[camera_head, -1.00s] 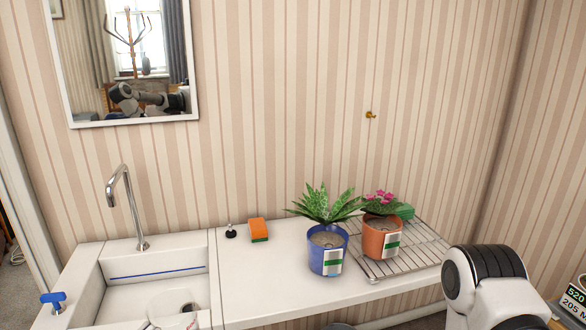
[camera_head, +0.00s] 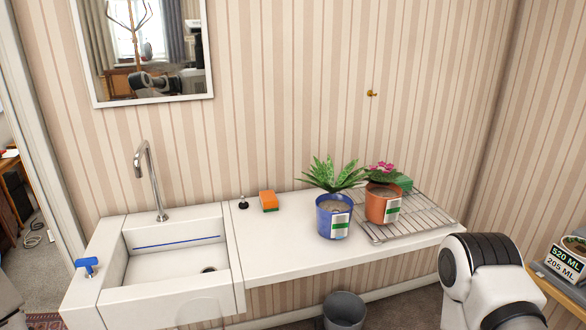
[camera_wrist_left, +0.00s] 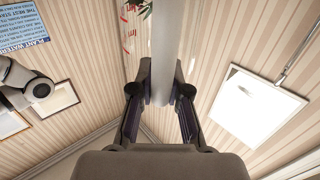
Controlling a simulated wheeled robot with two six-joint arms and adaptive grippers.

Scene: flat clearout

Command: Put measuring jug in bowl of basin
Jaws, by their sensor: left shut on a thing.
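The white basin stands at the left in the head view. Its bowl (camera_head: 160,266) is empty, with a blue line on the back wall and a dark drain (camera_head: 208,269). A clear, faint rounded shape (camera_head: 203,313), which looks like the measuring jug, shows at the bottom edge in front of the basin, mostly cut off. In the left wrist view my left gripper (camera_wrist_left: 162,88) is shut on a pale grey upright part (camera_wrist_left: 163,40), seemingly of the jug. My left gripper is not visible in the head view. My right gripper is out of view; only an arm link shows.
A tap (camera_head: 151,180) rises behind the bowl and a blue lever (camera_head: 87,266) sits at its left. A grey bin (camera_head: 343,312) is below.

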